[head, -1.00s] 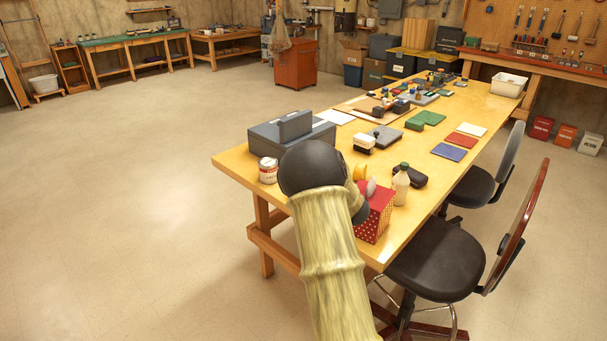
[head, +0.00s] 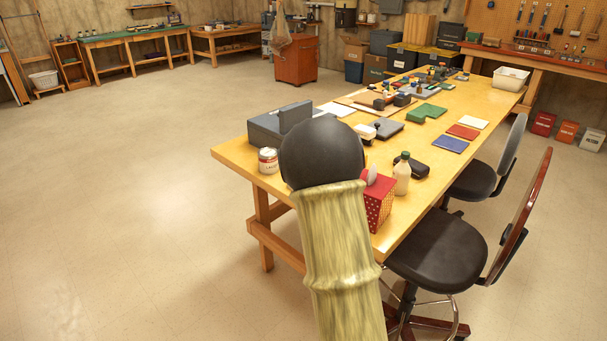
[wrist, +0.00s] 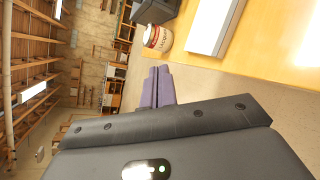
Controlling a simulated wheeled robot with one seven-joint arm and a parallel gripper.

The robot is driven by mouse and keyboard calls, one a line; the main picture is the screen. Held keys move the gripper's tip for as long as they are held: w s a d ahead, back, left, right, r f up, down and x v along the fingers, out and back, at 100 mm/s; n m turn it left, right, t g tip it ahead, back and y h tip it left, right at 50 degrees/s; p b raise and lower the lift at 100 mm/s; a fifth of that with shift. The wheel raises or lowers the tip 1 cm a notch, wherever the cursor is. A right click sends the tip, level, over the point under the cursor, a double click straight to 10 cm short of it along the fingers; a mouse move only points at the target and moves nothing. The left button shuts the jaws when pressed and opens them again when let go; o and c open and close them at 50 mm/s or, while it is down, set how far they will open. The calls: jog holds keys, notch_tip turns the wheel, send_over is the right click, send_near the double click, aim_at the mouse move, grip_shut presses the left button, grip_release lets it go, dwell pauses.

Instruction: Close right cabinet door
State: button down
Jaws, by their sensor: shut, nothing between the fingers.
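No open cabinet door can be made out in either view. The only cabinet-like piece I see is a red-brown cabinet (head: 295,66) far back in the head view; I cannot tell whether it has a right door. My gripper (wrist: 160,86) shows in the wrist view with its two purple-grey fingers side by side, shut and empty. It points towards open room beside the table edge, apart from the labelled can. In the head view my gripper is hidden behind my own arm.
The long wooden table (head: 480,100) carries a grey box (head: 265,131), a labelled can (head: 268,161), a red dotted box (head: 379,207) and a bottle (head: 402,174). Black chairs (head: 432,258) stand along its right side. The floor (head: 120,200) left of the table is clear.

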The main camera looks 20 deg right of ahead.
jog(key=s+a+f+m+g+b, duration=0.2)
jog(key=s+a+f+m+g, duration=0.2)
jog(key=s+m, duration=0.4)
jog(key=s+a+f+m+g+b, duration=0.2)
jog(key=s+a+f+m+g, duration=0.2)
jog(key=s+a+m, duration=0.3)
jog(key=s+a+f+m+g+y+b, duration=0.1)
jog(key=s+a+f+m+g, duration=0.3)
jog(key=s+m, duration=0.5)
jog(key=s+a+f+b, duration=0.1)
jog(key=s, duration=0.5)
jog(key=shift+a+f+m, duration=0.2)
jog(key=shift+f+m, duration=0.1)
jog(key=shift+f, duration=0.1)
